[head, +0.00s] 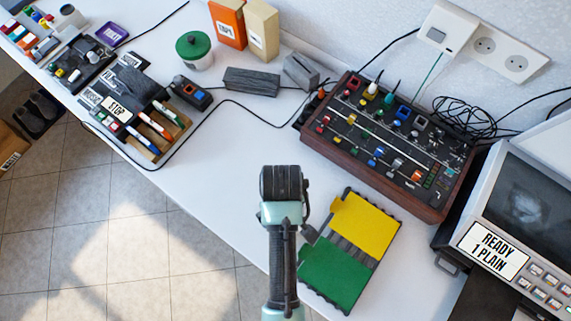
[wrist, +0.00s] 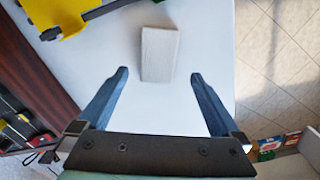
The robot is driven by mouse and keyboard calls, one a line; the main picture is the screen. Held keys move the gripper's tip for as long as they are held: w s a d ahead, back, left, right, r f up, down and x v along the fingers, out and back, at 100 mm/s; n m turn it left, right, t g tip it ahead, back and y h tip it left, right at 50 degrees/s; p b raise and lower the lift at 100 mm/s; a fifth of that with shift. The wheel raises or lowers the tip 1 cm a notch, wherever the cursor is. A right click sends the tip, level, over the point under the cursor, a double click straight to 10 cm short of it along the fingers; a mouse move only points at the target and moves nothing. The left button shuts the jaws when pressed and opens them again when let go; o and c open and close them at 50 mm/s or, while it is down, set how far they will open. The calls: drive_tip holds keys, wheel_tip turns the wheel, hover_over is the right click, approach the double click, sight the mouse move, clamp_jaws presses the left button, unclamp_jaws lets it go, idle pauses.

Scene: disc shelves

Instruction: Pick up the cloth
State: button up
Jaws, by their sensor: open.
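A pale grey-beige rectangular piece (wrist: 159,54) lies on the white table in the wrist view. It looks like a small folded cloth, though I cannot be sure of that. My gripper (wrist: 158,76) is open and empty, with its two blue fingers wide apart. The pale piece shows between and just beyond the fingertips, with clear gaps on both sides. The height of the fingers above the table is hard to tell. In the head view my gripper (head: 284,186) is over the table's front part, its fingers hidden. The pale piece does not show there.
A yellow and green folder-like piece (head: 368,226) lies just right of my arm. A wooden-sided mixer panel (head: 390,140) and a screen unit (head: 520,215) stand further right. A pen tray (head: 150,125) is at the left. The table's front edge borders the tiled floor.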

drive_tip(key=f, duration=0.5)
drive_tip(key=shift+s+d+f, duration=0.2)
drive_tip(key=shift+d+f, duration=0.1)
drive_tip(key=shift+f, duration=0.05)
drive_tip(key=c, duration=1.5)
wheel_tip(320, 180, up, 10)
drive_tip(key=shift+r+p, duration=0.1)
drive_tip(key=shift+p, duration=0.3)
